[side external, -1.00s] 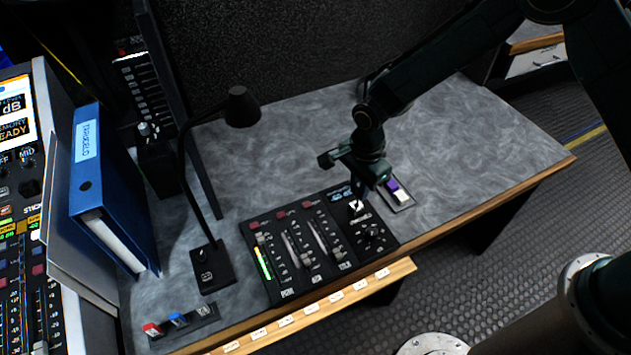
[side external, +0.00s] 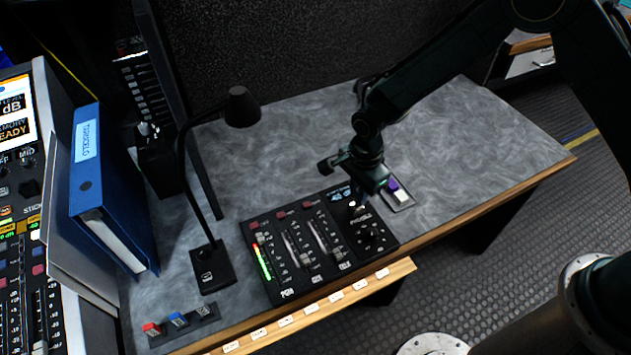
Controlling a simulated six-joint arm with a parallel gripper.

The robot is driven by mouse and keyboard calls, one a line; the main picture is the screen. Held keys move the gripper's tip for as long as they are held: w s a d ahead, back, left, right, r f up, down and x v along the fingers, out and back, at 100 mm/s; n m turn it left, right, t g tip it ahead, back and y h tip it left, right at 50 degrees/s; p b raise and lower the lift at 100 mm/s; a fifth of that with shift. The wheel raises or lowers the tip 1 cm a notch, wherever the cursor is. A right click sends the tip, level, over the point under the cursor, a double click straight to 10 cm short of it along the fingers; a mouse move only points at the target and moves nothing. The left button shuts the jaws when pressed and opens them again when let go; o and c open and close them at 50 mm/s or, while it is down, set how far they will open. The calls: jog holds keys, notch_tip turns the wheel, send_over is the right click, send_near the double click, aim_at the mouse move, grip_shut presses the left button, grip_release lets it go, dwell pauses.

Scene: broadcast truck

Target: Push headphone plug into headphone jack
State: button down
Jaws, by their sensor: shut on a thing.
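My gripper (side external: 359,196) points down over the upper right of the black mixer panel (side external: 292,292). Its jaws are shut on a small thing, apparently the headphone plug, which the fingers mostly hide. A small pale spot (side external: 352,208) shows just below the fingertips, at the panel face. It lies beside white lettering that seems to mark the headphone jack. The jack itself is hidden or too small to make out. I cannot tell whether the plug touches the panel or has entered the jack.
A small holder with purple and white pieces (side external: 399,193) lies right of my gripper. A black desk lamp (side external: 212,268), a blue binder (side external: 98,190) and a strip with red and blue pieces (side external: 180,322) stand left. The grey desk (side external: 480,140) is clear at right.

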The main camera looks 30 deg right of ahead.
jog(key=shift+f, duration=0.8)
jog(key=c, duration=1.3)
grip_release()
notch_tip(320, 180, up, 14)
jog(key=shift+f, duration=0.1)
